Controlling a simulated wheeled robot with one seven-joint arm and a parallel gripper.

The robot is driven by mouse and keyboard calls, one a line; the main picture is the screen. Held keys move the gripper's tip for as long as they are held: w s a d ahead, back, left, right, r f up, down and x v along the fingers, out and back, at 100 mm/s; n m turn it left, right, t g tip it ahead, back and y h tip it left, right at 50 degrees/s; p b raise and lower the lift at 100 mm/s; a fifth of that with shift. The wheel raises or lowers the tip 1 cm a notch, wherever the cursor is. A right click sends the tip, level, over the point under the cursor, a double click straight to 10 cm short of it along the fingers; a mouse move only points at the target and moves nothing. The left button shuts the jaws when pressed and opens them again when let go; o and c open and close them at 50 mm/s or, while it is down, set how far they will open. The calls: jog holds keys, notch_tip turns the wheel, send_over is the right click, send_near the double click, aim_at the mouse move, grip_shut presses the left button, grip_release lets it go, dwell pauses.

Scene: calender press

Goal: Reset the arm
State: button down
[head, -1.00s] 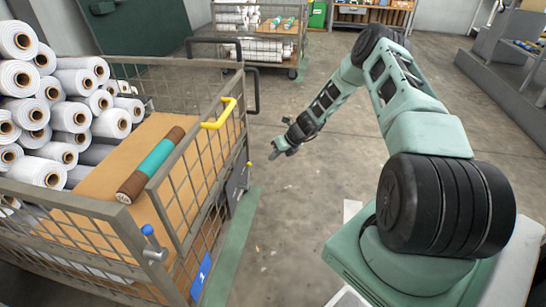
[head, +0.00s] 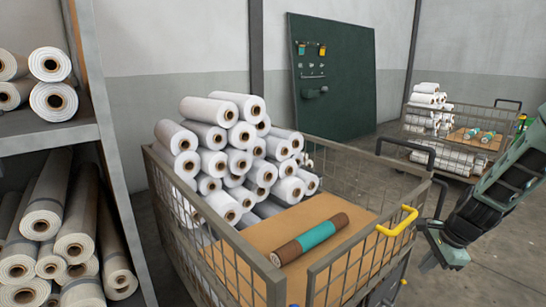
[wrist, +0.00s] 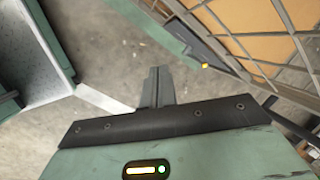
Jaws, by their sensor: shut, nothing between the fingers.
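My gripper (head: 447,250) is at the right edge of the head view, at the end of my green and black arm. It hangs in the air just right of the mesh cart (head: 250,262) and its yellow handle (head: 398,222), apart from both. In the wrist view the two grey fingers (wrist: 157,86) are together with nothing between them, above bare concrete floor. Most of my arm is outside the head view.
The cart holds stacked white rolls (head: 228,160) and a brown roll with a teal band (head: 310,238) on a board. A rack (head: 112,160) with rolls stands left. A second cart (head: 455,150) and a green tool board (head: 333,75) are behind. Floor shows below the fingers.

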jog(key=s+a+r+n+h, duration=0.1)
jog(key=s+a+r+n, duration=0.3)
jog(key=s+r+n, duration=0.4)
jog(key=s+a+r+n+h, duration=0.2)
jog(key=s+a+r+n, duration=0.25)
jog(key=s+n, duration=0.55)
jog(key=s+a+r+n+g+y, duration=0.1)
jog(key=s+a+n, duration=0.4)
jog(key=a, duration=0.4)
jog(key=s+a+r+n+g, duration=0.2)
jog(key=s+a+n, duration=0.1)
jog(key=s+a, duration=0.55)
notch_tip(320, 180, up, 27)
jog(key=p, duration=2.7)
jog(key=shift+w+f, duration=0.2)
jog(key=shift+w, duration=0.05)
